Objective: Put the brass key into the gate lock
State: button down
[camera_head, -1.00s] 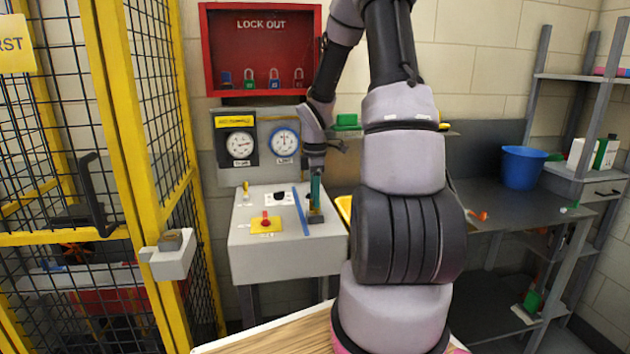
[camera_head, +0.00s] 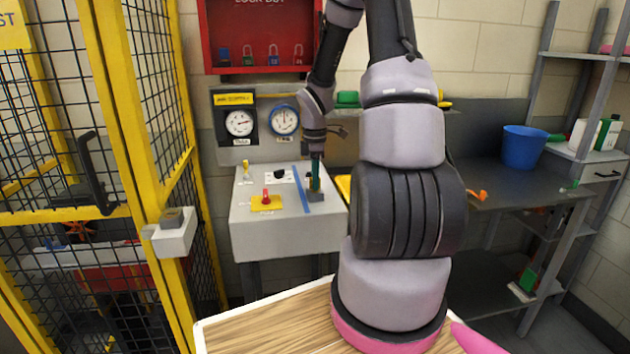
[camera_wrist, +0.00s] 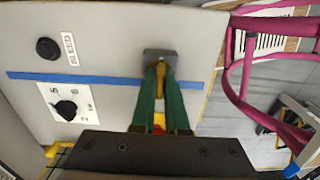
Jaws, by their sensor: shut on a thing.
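My gripper (camera_head: 315,182) has green fingers and points down at a small grey block (camera_head: 315,197) on the light grey control console. In the wrist view the fingers (camera_wrist: 159,100) are shut on the brass key (camera_wrist: 160,73), of which only a small part shows between the tips. The key is at the grey block (camera_wrist: 160,55); I cannot tell whether it is inserted or just above. The gate lock appears to be the pale box (camera_head: 174,238) with a darker top on the yellow gate post, to the left and apart from my gripper.
The console (camera_head: 285,240) carries a blue strip (camera_head: 300,190), a yellow plate (camera_head: 267,204) with a red knob, and a dial. The yellow mesh gate (camera_head: 120,120) stands at left. A blue bucket (camera_head: 523,147) sits on the right bench. Open space lies between console and gate.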

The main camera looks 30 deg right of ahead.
jog(key=shift+r, duration=0.15)
jog(key=shift+r, duration=1.55)
jog(key=shift+r, duration=0.15)
jog(key=shift+r, duration=2)
